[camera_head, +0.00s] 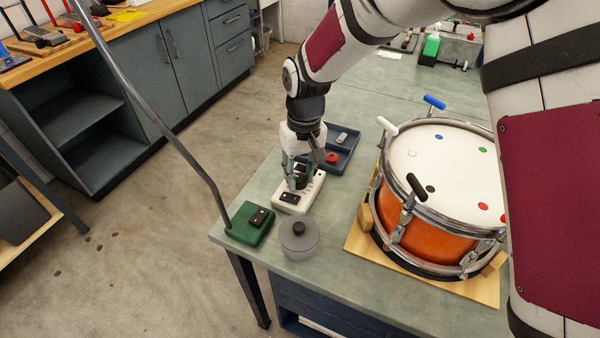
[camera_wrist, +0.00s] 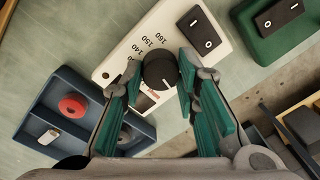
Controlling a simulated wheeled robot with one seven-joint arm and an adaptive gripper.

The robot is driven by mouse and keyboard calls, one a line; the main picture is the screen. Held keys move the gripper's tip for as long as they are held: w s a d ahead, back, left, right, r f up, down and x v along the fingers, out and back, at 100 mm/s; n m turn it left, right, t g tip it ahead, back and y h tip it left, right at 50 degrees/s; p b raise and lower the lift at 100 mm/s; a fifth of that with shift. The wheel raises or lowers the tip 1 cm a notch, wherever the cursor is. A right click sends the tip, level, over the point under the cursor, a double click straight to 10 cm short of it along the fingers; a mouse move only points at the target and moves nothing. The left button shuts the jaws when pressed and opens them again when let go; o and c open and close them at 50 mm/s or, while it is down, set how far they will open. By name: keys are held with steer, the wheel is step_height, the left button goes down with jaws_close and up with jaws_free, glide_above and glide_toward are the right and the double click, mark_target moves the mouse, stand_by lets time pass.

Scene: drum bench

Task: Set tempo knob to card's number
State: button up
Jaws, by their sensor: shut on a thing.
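The white tempo box (camera_head: 291,196) stands on the bench under my gripper (camera_head: 303,172). In the wrist view the white box (camera_wrist: 120,60) has a black round tempo knob (camera_wrist: 160,71) and a printed scale, where 140, 150 and 160 can be read. My gripper (camera_wrist: 159,78) has its teal-padded fingers on either side of the knob and is shut on it. A black rocker switch (camera_wrist: 201,30) sits on the same box. I cannot identify a card with a readable number.
A green box (camera_head: 250,224) with a lamp arm and a grey lidded pot (camera_head: 299,239) stand near the front edge. A blue tray (camera_head: 343,148) holding a red ring is behind. An orange drum (camera_head: 430,215) with T-handled keys stands at right.

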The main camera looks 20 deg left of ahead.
mark_target(303, 176)
steer(key=o, duration=1.2)
steer(key=shift+c, duration=0.2)
step_height(303, 176, up, 12)
steer(key=shift+w+d, duration=0.2)
steer(key=shift+d, duration=0.05)
steer(key=s+d+r+m+t+p, duration=0.1)
steer(key=s+d+r+m, duration=0.15)
steer(key=d+r, duration=0.55)
steer(key=s+d+r+m+t, duration=0.1)
steer(key=s+d+r, duration=0.3)
steer(key=d, duration=0.7)
steer(key=s+d+m+t+p, duration=0.1)
steer(key=s+d+m, duration=0.3)
steer(key=s+d, duration=1)
steer(key=s+t, duration=0.1)
steer(key=s, duration=0.2)
steer(key=shift+d+r+t+p, duration=0.3)
steer(key=shift+d+p, duration=0.1)
